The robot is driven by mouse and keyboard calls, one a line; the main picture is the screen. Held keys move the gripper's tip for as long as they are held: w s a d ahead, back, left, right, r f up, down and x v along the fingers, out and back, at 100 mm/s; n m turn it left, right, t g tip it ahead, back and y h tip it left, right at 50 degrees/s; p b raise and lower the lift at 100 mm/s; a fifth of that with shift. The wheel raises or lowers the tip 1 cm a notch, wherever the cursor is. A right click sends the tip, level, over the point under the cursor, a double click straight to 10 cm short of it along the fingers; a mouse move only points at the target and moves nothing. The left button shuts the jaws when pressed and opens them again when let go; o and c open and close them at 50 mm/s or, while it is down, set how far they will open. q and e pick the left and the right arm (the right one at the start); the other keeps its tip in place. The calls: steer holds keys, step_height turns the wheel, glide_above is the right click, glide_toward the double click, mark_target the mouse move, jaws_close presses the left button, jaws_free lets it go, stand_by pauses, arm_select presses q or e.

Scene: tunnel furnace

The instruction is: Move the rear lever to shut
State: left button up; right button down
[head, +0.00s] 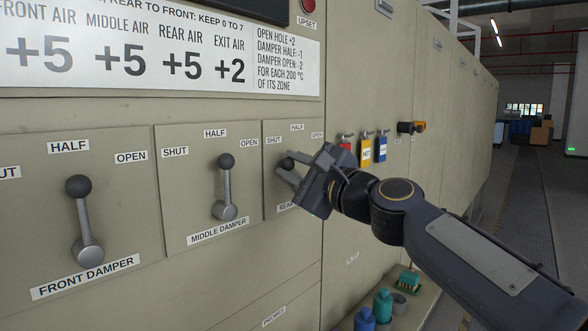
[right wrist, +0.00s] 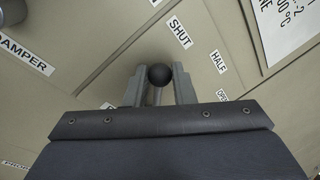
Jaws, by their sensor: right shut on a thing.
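The rear lever (head: 288,163) has a dark ball knob and sits on the small panel at the right of the damper row. My right gripper (head: 284,170) is shut on the rear lever, its fingers on either side of the stem just behind the knob. In the right wrist view the knob (right wrist: 160,75) shows between the two fingertips (right wrist: 158,88), near the SHUT label (right wrist: 180,32), with the HALF label (right wrist: 217,62) to the right. In the head view the knob is below the SHUT and HALF labels. The pivot is hidden by my gripper. My left gripper is out of view.
The middle damper lever (head: 226,185) stands nearly upright to the left, and the front damper lever (head: 82,215) is further left. Red, yellow and blue tags (head: 366,151) hang right of the rear panel. Blue and teal bottles (head: 382,304) stand low on a ledge.

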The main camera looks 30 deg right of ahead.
steer(key=shift+f, duration=0.1)
steer(key=c, duration=1.2)
jaws_free()
steer(key=b+v, duration=0.1)
steer(key=v, duration=0.6)
steer(key=shift+s, duration=0.35)
